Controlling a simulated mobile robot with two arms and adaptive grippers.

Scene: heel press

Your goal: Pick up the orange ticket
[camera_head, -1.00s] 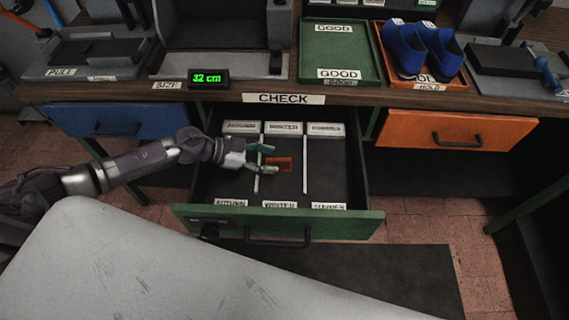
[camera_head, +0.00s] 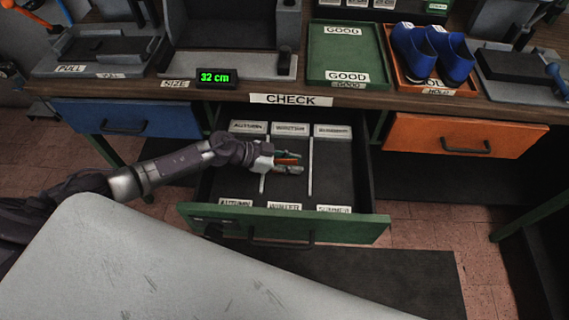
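The orange ticket (camera_head: 287,161) is in the middle compartment area of the open green-fronted drawer (camera_head: 335,226). Only a narrow orange strip of it shows between the fingers of my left gripper (camera_head: 288,162). The fingers lie along both sides of the ticket and appear shut on it, hiding its edges. I cannot tell whether the ticket is clear of the drawer floor. My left arm reaches in from the left over the drawer's left side. My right gripper is not in view.
The drawer has white dividers and season labels, under the CHECK sign (camera_head: 290,99). A blue drawer (camera_head: 125,119) and an orange drawer (camera_head: 462,137) are shut on either side. On the bench stand a green GOOD tray (camera_head: 335,55), blue shoes (camera_head: 430,55) and a 32 cm display (camera_head: 216,78).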

